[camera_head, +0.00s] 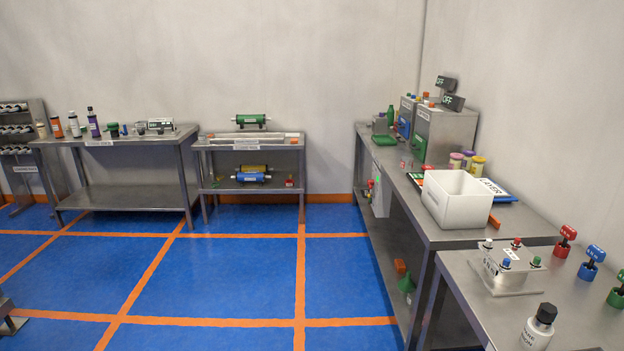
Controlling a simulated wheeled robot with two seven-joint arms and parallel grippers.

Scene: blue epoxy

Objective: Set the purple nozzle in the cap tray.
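I cannot make out a purple nozzle for certain. Small jars with purple lids (456,158) stand near the wall on the right bench. No tray can be read as the cap tray. A white open bin (457,200) on the right bench hides part of what is behind it. A metal block with coloured knobs (507,267) sits on the near right table. Neither of my grippers shows in the head view.
The left bench (125,143) and a low shelf unit (250,143) with green, yellow and blue cylinders stand along the back wall. Red, blue and green knobbed pieces (591,261) and a black-capped bottle (538,328) stand on the near right table. The blue floor (225,275) between is clear.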

